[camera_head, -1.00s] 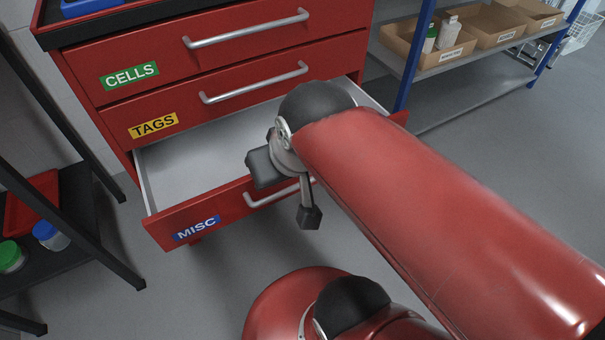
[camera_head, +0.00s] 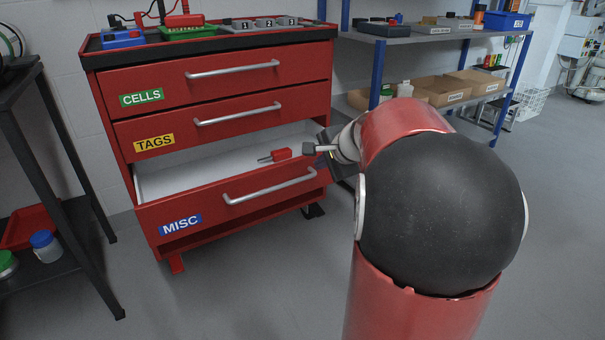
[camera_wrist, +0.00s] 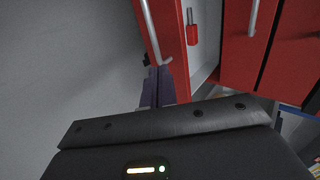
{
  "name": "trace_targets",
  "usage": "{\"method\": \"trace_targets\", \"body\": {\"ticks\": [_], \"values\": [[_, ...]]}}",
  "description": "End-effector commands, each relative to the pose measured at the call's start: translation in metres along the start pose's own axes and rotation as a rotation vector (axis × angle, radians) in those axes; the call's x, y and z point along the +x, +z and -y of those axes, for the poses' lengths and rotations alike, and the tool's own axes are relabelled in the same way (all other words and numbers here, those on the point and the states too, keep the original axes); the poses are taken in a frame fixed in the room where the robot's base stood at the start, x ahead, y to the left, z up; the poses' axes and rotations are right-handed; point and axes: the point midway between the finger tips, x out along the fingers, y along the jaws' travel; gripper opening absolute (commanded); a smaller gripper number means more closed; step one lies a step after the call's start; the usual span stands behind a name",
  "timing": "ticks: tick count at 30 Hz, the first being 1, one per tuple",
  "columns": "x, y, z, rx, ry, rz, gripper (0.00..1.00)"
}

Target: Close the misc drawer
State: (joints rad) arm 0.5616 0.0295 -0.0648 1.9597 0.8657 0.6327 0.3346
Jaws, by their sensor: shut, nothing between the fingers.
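The misc drawer (camera_head: 258,206), the lowest red drawer with a blue MISC label (camera_head: 180,225), stands pulled out, its pale inside showing. Its silver handle (camera_head: 270,188) runs across the front. A small red-handled item (camera_head: 281,154) lies inside. My gripper (camera_head: 309,149) is shut and empty near the drawer's right end, partly hidden by my arm. In the wrist view my fingertips (camera_wrist: 157,76) are beside the red drawer front (camera_wrist: 168,45) and near the handle's end (camera_wrist: 153,35); whether they touch cannot be told. The red item also shows there (camera_wrist: 193,27).
The CELLS drawer (camera_head: 215,85) and TAGS drawer (camera_head: 225,122) above are shut. A dark rack (camera_head: 55,180) stands at left, and a blue-post shelf (camera_head: 376,75) with boxes at right. The floor in front of the cabinet (camera_head: 260,290) is clear.

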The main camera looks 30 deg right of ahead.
Motion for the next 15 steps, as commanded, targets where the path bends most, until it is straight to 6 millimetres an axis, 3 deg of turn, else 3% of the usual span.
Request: {"method": "trace_targets", "body": {"ticks": [15], "values": [[0.099,0.002,-0.002,-0.004,0.004,0.003,0.0]]}}
